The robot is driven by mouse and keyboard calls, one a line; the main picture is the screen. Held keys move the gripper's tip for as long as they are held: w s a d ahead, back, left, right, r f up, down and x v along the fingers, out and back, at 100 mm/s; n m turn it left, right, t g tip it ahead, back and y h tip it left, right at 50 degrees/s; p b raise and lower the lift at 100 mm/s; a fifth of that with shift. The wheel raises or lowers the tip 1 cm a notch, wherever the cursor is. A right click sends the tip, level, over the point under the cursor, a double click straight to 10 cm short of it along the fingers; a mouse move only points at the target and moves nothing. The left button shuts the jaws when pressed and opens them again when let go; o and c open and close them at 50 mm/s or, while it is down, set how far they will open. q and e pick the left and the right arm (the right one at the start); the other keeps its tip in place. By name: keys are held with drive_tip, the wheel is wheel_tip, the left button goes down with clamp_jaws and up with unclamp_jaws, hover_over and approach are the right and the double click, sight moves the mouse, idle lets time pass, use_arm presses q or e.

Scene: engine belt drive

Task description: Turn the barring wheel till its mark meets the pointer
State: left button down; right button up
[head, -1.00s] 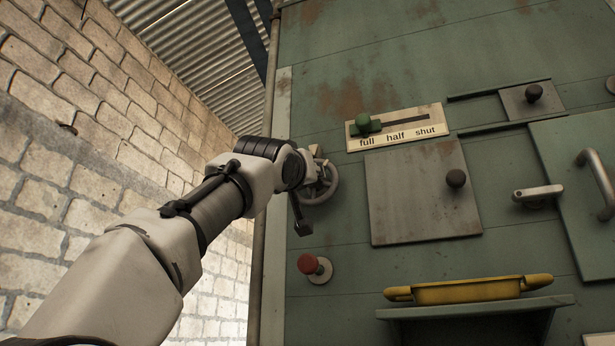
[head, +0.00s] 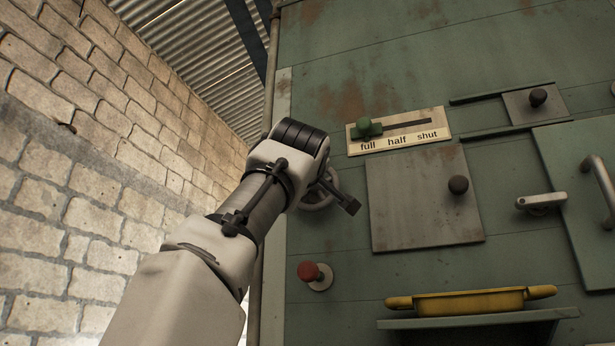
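The barring wheel (head: 333,179) is a small grey handwheel on the left part of the green panel. My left wrist covers most of it, and only parts of its rim show. I cannot see its mark or the pointer. My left gripper (head: 349,205) is in front of the wheel, with one dark finger sticking out at its lower right. The rest of the gripper is hidden behind the wrist, so I cannot tell whether it is open or touches the rim. My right gripper is not in view.
A green-knobbed slider (head: 368,128) labelled full, half, shut is at the wheel's upper right. A red button (head: 309,271) is below. A yellow two-handled object (head: 470,301) lies on a shelf (head: 478,319).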

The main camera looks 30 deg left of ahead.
use_arm(q)
drive_tip(key=shift+w+f, duration=0.15)
drive_tip(key=c, duration=0.8)
unclamp_jaws()
